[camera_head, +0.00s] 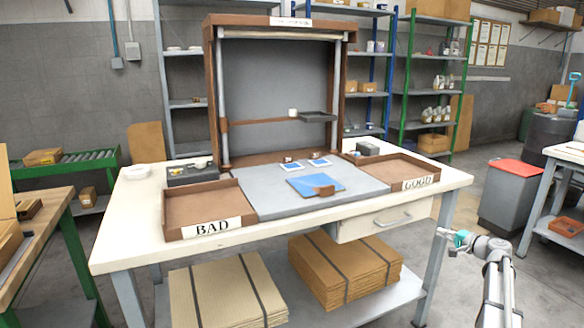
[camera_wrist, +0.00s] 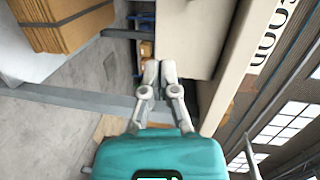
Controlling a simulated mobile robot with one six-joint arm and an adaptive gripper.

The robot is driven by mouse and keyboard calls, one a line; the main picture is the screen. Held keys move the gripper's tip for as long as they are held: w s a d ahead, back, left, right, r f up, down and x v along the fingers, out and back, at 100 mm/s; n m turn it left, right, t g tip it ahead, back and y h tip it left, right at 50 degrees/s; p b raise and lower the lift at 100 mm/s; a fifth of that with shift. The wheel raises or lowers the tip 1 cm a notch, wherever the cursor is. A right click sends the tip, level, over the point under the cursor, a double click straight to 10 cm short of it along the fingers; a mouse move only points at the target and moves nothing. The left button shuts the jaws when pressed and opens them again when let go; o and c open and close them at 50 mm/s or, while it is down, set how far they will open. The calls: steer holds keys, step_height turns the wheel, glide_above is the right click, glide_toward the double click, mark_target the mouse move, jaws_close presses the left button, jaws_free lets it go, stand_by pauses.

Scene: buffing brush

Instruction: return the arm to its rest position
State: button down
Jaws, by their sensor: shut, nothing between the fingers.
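My gripper (camera_head: 443,234) is at the right of the head view, off the front right corner of the workbench, with my arm folded below it. In the wrist view my gripper (camera_wrist: 160,75) has its two fingers together, with nothing held. It points at the side of the bench, apart from any object I can make out. The white workbench (camera_head: 130,230) carries a blue pad with a brown block (camera_head: 318,190) on it, on a grey mat (camera_head: 262,205).
A BAD tray (camera_head: 193,234) is at the bench's left and a GOOD tray (camera_head: 425,184) at its right. A drawer (camera_head: 385,218) is under the top. Cardboard stacks (camera_head: 345,270) lie on the lower shelf. A grey bin with red lid (camera_head: 515,173) stands right. Floor near my arm is clear.

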steer(key=s+a+f+n+g, duration=0.2)
steer(key=s+a+f+g, duration=0.15)
steer(key=a, duration=0.55)
steer(key=s+a+f+n+g, duration=0.2)
steer(key=s+a+f, duration=0.15)
steer(key=a, duration=0.45)
steer(key=s+a+f+n+g, duration=0.2)
steer(key=s+a+f+g, duration=0.15)
steer(key=a, duration=0.55)
steer(key=s+a+f+n+g+h, duration=0.25)
steer(key=s+a+h, duration=0.2)
steer(key=s, duration=0.55)
steer(key=s+a+f+n+g+h, duration=0.25)
steer(key=s+a, duration=0.25)
steer(key=s, duration=0.5)
step_height(320, 180, up, 34)
steer(key=h+p, duration=0.1)
steer(key=p, duration=3.3)
steer(key=shift+s+r+p, duration=0.15)
steer(key=shift+s+p, duration=0.05)
steer(key=shift+p, duration=0.1)
steer(key=shift+a, duration=0.15)
